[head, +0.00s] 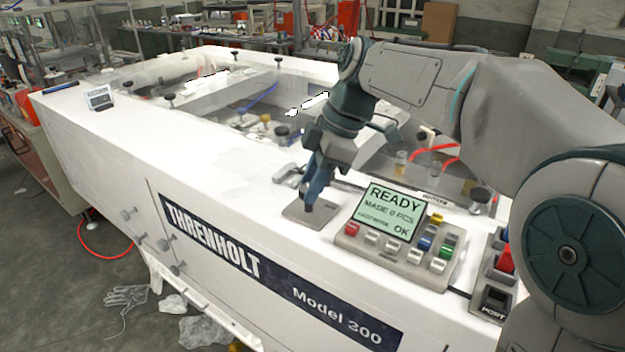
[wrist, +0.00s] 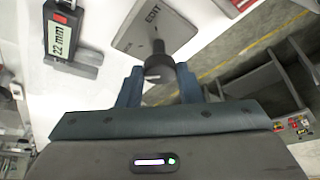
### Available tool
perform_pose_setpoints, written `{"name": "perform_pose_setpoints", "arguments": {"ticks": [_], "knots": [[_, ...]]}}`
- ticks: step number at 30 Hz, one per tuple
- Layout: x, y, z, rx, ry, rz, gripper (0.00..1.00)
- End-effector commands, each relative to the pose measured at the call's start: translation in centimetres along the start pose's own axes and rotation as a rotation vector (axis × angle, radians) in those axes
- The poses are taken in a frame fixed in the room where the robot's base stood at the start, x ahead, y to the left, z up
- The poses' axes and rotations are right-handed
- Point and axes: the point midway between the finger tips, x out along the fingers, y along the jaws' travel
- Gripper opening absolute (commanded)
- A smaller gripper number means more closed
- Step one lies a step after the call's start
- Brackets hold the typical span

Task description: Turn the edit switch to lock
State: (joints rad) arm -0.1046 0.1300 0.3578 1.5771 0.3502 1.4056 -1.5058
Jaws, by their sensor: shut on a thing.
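The edit switch is a grey plate (head: 299,216) on the white machine top, left of the control panel. In the wrist view its plate (wrist: 127,40) carries the word EDIT, and a dark round knob (wrist: 158,66) on a stem stands out from it. My gripper (head: 309,206) reaches down over the plate in the head view. In the wrist view my gripper (wrist: 159,76) has its two blue fingers on either side of the knob, shut on it. The knob is hidden behind the fingers in the head view. I cannot read a lock mark or which way the switch points.
The control panel (head: 409,257) with a READY screen (head: 390,211) and coloured buttons sits close right of the switch. A red switch (head: 505,261) is farther right. A small gauge reading 22 mm (wrist: 60,34) lies near the plate.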

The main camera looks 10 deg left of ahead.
Motion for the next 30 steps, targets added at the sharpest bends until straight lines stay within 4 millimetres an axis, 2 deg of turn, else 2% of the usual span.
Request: {"name": "perform_pose_setpoints", "arguments": {"ticks": [20, 21, 23, 30], "knots": [[-0.04, 0.07, -0.01, -0.063, -0.001, -0.024, 0.09], [-0.04, 0.07, -0.01, -0.063, -0.001, -0.024, 0.35], [-0.04, 0.07, -0.01, -0.063, -0.001, -0.024, 0.52], [-0.02, 0.05, -0.01, -0.062, -0.001, -0.024, 0.54]]}}
